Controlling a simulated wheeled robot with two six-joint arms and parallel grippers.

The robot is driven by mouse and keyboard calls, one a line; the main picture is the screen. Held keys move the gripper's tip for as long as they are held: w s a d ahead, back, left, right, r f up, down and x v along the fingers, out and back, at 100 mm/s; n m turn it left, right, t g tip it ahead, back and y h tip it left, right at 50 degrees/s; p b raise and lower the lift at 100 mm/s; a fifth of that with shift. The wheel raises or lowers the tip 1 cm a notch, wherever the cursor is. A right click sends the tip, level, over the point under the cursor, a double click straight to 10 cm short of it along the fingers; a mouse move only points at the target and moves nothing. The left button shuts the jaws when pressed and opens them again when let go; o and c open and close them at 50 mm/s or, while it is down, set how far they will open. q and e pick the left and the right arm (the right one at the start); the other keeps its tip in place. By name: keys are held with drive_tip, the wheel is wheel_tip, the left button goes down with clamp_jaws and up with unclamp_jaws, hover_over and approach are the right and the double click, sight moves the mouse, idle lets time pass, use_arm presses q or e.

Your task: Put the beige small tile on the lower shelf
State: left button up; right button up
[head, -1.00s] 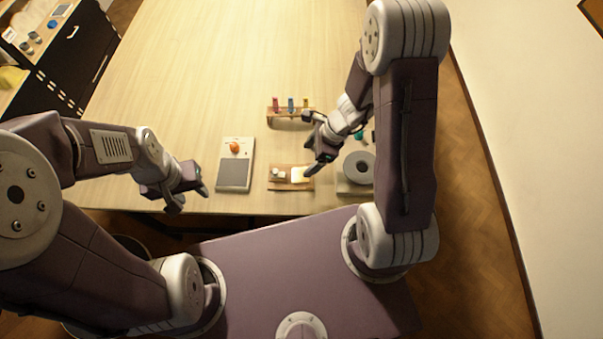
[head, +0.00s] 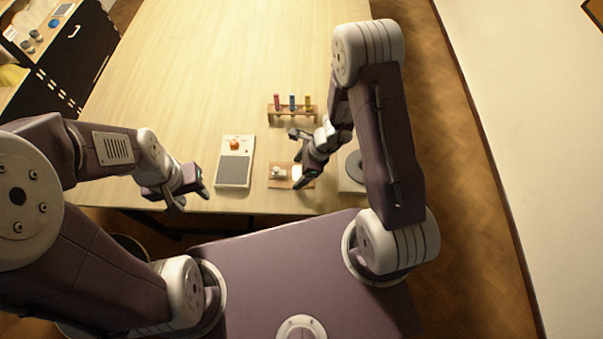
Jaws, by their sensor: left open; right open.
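A pale cream tile (head: 297,171), which looks like the beige small tile, lies on a small brown board (head: 279,186) near the table's front edge. My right gripper (head: 294,160) is open and empty above the right part of this board, with one finger partly covering the tile. I cannot tell whether it touches the tile. My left gripper (head: 192,199) is open and empty at the front edge, left of the grey-plated device. A shelf unit (head: 20,48) stands at the far left; I cannot make out clearly which level is the lower shelf.
Small whitish pieces (head: 278,171) sit on the board's left part. A white device with a grey plate (head: 234,172) and an orange item (head: 234,144) is left of it. A wooden rack (head: 291,115) with coloured tubes stands behind. A grey disc (head: 354,165) is half hidden by my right arm.

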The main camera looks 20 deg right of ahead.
drive_tip(key=shift+d, duration=0.1)
drive_tip(key=c, duration=1.5)
drive_tip(key=shift+r, duration=0.15)
drive_tip(key=shift+c, duration=0.8)
